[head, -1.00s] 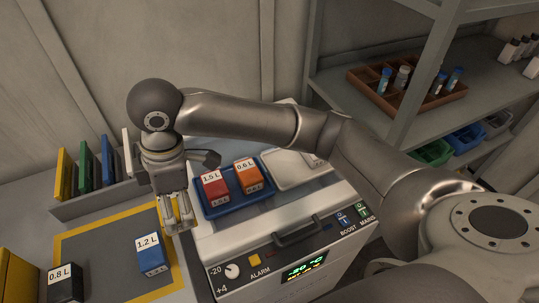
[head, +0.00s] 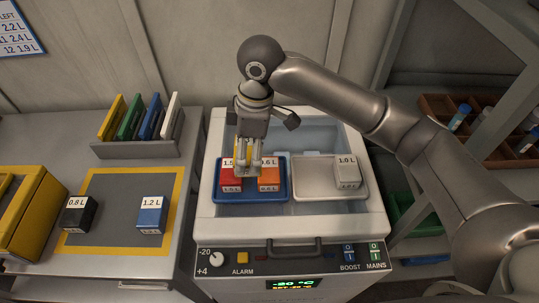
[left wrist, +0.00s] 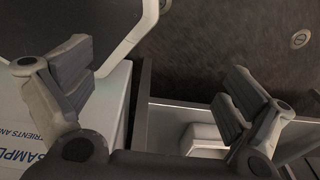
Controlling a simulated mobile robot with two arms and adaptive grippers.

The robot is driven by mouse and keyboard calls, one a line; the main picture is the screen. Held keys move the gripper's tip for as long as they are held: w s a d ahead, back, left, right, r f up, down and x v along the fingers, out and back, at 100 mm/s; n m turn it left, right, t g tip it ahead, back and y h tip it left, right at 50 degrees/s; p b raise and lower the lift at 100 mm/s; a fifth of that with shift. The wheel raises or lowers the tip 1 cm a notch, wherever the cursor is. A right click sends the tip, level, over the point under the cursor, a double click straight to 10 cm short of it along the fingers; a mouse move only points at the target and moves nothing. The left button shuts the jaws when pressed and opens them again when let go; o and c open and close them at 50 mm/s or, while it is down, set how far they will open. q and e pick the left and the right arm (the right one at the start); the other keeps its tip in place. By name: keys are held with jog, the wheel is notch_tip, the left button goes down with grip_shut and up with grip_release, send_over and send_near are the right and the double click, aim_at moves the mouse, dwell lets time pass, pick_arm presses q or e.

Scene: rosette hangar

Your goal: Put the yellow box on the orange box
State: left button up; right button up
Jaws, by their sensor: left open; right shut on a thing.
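My right gripper (head: 248,168) is shut and points down over the blue tray (head: 262,197), between the red box and the orange box. A little yellow shows between its fingers, the yellow box (head: 248,152); most of it is hidden by the fingers. The orange box (head: 269,180), label partly covered, stands in the right part of the blue tray. I cannot tell whether the yellow box touches it. The red box (head: 231,181) stands to its left. My left gripper (left wrist: 160,100) is open and empty in the left wrist view.
A white tray (head: 304,206) beside the blue one holds a grey box (head: 346,172). Both sit in the open freezer (head: 300,228). On the left bench, a black box (head: 78,215) and a blue box (head: 151,216) stand on a yellow-edged mat (head: 112,188), near a yellow container (head: 30,218).

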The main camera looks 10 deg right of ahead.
jog(key=w+d+f, duration=0.2)
jog(key=d+f, duration=0.1)
jog(key=w+d+f+p, duration=0.1)
jog(key=f, duration=0.1)
jog(key=shift+d, duration=0.3)
jog(key=shift+w+d+f, duration=0.3)
jog(key=shift+f, duration=0.25)
jog(key=f+p, duration=0.2)
jog(key=f, duration=0.1)
jog(key=shift+w+d, duration=0.1)
jog(key=shift+d, duration=0.1)
jog(key=shift+f, duration=0.25)
pick_arm(q)
jog(key=r, duration=0.1)
jog(key=d+r, duration=0.1)
jog(key=r, duration=0.1)
jog(key=shift+d+r, duration=0.1)
jog(key=shift+r, duration=0.05)
pick_arm(e)
jog(key=shift+f, duration=0.2)
jog(key=o, duration=1.1)
